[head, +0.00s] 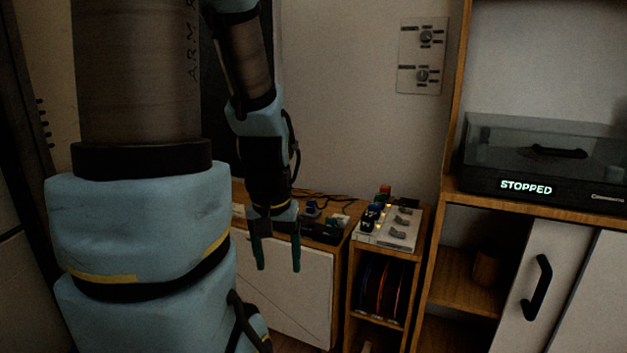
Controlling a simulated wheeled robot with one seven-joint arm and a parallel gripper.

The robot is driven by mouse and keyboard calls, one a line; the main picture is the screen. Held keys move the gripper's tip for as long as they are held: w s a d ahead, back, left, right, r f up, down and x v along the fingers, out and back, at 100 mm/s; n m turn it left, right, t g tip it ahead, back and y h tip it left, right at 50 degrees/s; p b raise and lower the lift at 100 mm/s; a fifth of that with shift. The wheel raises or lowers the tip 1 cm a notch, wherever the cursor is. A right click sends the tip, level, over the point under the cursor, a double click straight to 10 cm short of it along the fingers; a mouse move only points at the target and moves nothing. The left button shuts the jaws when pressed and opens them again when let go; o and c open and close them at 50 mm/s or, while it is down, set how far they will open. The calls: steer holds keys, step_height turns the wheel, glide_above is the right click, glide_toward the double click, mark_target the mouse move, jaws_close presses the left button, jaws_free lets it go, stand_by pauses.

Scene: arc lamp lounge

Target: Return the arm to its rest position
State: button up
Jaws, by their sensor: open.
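My gripper (277,254) points straight down in the middle left of the head view. Its two dark green fingers are apart, and nothing shows between them. It hangs in front of the white front of a low wooden cabinet (294,286). My blue and brown arm comes down from the top and fills much of the left side. The arm hides part of the wall and the cabinet's left part.
Small dark items and cables lie on the cabinet top. A small shelf (381,255) beside it bears a light panel (400,236). At right, a wooden shelf unit (449,150) holds a turntable (544,157) reading "STOPPED". Wall switches (422,56) are above.

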step_height(320, 180, up, 20)
steer(key=p, duration=1.7)
steer(key=shift+f, duration=0.25)
